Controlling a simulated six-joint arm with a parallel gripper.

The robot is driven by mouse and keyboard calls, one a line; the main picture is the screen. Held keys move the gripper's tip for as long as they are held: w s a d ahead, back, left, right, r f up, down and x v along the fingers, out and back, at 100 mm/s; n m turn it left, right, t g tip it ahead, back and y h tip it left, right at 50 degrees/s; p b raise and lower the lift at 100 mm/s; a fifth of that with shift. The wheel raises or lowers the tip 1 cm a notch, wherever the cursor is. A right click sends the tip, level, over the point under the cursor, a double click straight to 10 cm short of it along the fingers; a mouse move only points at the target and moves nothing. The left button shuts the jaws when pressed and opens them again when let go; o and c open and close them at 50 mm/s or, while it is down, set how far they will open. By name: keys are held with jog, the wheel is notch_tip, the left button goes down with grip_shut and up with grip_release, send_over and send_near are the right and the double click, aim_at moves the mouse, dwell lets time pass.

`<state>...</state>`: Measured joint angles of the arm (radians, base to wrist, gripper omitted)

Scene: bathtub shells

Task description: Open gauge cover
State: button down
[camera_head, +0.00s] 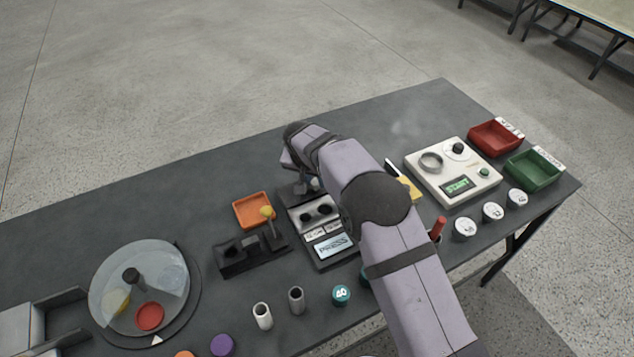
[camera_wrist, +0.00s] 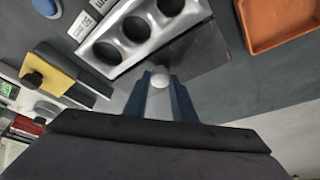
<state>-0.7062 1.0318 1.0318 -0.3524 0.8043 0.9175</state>
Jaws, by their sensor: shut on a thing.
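My gripper (camera_wrist: 160,88) has its two blue fingers shut on a small pale round knob (camera_wrist: 160,77). The knob is beside a silver block with three round openings (camera_wrist: 137,32), which belongs to the device labelled PRESS (camera_head: 333,245). A dark flat plate (camera_wrist: 207,50) lies next to the block, by the knob. I cannot tell which of these parts is the gauge cover, or how the knob is attached. In the head view my gripper (camera_head: 305,187) is at the far side of the device, largely hidden by my arm.
An orange tray (camera_head: 253,210) and a black stand with a yellow-knobbed lever (camera_head: 250,250) are to the left. A white START box (camera_head: 453,172), a red tray (camera_head: 495,137) and a green tray (camera_head: 533,170) are to the right. A round clear-lidded dish (camera_head: 140,280) is further left.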

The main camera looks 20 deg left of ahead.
jog(key=c, duration=1.5)
grip_release()
jog(key=shift+o, duration=0.2)
jog(key=shift+r, duration=0.15)
jog(key=b+v, duration=0.2)
jog(key=v, duration=0.5)
jog(key=shift+s, duration=0.1)
